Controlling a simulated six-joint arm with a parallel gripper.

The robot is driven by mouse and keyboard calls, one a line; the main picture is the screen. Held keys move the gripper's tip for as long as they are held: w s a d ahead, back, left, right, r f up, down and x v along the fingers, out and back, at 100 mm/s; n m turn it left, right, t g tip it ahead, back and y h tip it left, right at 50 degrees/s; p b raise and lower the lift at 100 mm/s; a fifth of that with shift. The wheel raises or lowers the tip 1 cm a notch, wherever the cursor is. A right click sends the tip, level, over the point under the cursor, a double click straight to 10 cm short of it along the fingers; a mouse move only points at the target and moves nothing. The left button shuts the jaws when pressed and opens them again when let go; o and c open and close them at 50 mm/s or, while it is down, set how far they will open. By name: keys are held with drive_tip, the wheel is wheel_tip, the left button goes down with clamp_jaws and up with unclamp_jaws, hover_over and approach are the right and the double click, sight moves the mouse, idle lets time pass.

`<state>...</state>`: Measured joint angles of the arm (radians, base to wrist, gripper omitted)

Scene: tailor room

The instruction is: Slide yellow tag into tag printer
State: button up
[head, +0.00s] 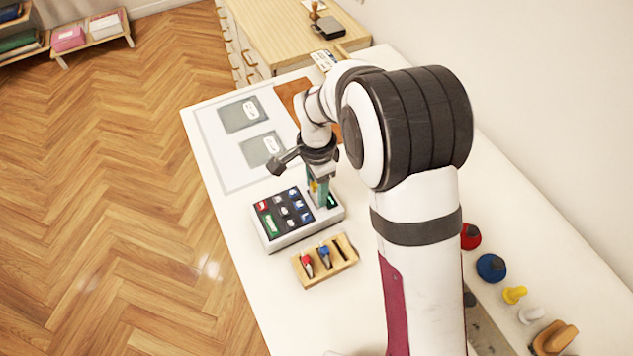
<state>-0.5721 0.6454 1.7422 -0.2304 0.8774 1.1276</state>
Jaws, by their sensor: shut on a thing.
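The tag printer (261,234) is a pale box on the white table, with a dark keypad of red, blue, grey and green keys. My gripper (318,190) points down over the printer's back right part. It is shut on the yellow tag (313,186), of which only a small yellow patch shows by the fingers. The tag's lower end and its exact relation to the printer's slot are hard to make out. A small green patch (332,200) shows on the printer beside the fingers.
A wooden rack (341,266) with a red and a blue item stands just in front of the printer. Two grey-green pads (242,114) lie on a marked sheet behind it. Spools and pegs (491,267) line the right side. The table's left edge is near the printer.

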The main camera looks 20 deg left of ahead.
drive_tip(key=shift+f, duration=0.8)
drive_tip(key=o, duration=1.4)
drive_tip(key=shift+c, duration=0.2)
wheel_tip(320, 180, up, 16)
drive_tip(key=s+d+r+n, duration=0.1)
drive_tip(key=s+d+r, duration=0.15)
drive_tip(key=d, duration=0.35)
drive_tip(key=s+d+r, duration=0.1)
drive_tip(key=s+d, duration=0.3)
drive_tip(key=d, duration=0.1)
drive_tip(key=s+d+f+n+y, duration=0.1)
drive_tip(key=s+d, duration=0.3)
drive_tip(key=s, duration=0.4)
drive_tip(key=s+d+f+n, duration=0.1)
drive_tip(key=s+d, duration=0.3)
drive_tip(key=s, duration=0.4)
drive_tip(key=shift+f+y, duration=0.4)
drive_tip(key=shift+f, duration=0.3)
